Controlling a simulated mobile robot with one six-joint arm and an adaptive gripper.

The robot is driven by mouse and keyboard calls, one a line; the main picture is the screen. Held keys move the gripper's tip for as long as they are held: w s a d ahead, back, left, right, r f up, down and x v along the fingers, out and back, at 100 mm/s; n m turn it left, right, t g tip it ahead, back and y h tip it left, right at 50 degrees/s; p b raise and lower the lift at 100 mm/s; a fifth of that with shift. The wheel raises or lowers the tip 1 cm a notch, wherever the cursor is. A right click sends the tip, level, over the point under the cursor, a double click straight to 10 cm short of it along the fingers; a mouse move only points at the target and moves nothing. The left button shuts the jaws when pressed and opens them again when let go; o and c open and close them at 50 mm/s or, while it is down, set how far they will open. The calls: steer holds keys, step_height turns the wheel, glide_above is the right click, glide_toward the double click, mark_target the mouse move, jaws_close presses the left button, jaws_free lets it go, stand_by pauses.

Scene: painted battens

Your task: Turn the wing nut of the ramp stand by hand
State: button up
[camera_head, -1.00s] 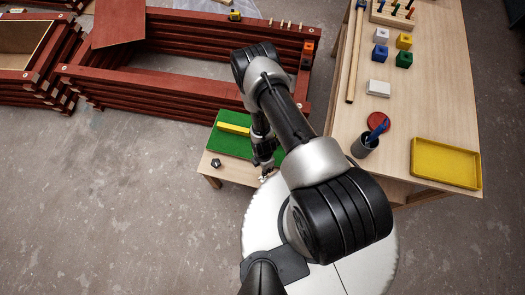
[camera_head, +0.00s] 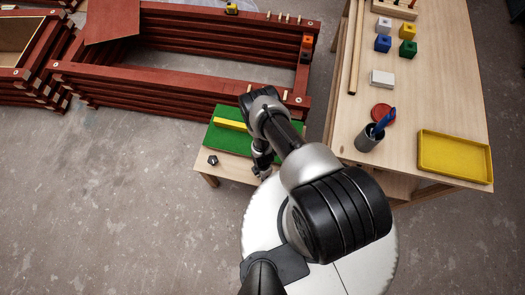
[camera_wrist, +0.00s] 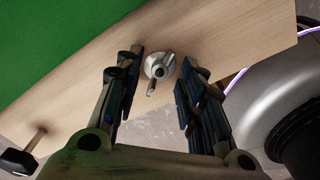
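The ramp stand is a low pale wooden bench (camera_head: 238,174) with a green ramp (camera_head: 284,146) on top. In the wrist view, the metal wing nut (camera_wrist: 158,68) sits on the bare wood beside the green surface (camera_wrist: 50,40). Its two wings point roughly up and down in that picture. My gripper (camera_wrist: 161,57) is open, with one black finger on each side of the wing nut and gaps between. Contact does not show. In the head view my gripper (camera_head: 262,171) is small at the bench's front edge, and the wing nut cannot be made out.
A black knob (camera_head: 212,160) stands on the bench's left part; it also shows in the wrist view (camera_wrist: 18,160). A yellow strip (camera_head: 230,124) lies on the ramp. Red battens (camera_head: 190,92) lie behind. A worktable (camera_head: 430,95) with a yellow tray (camera_head: 455,184) stands right.

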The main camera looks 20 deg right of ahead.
steer(key=shift+f, duration=0.35)
steer(key=shift+c, duration=0.3)
jaws_close()
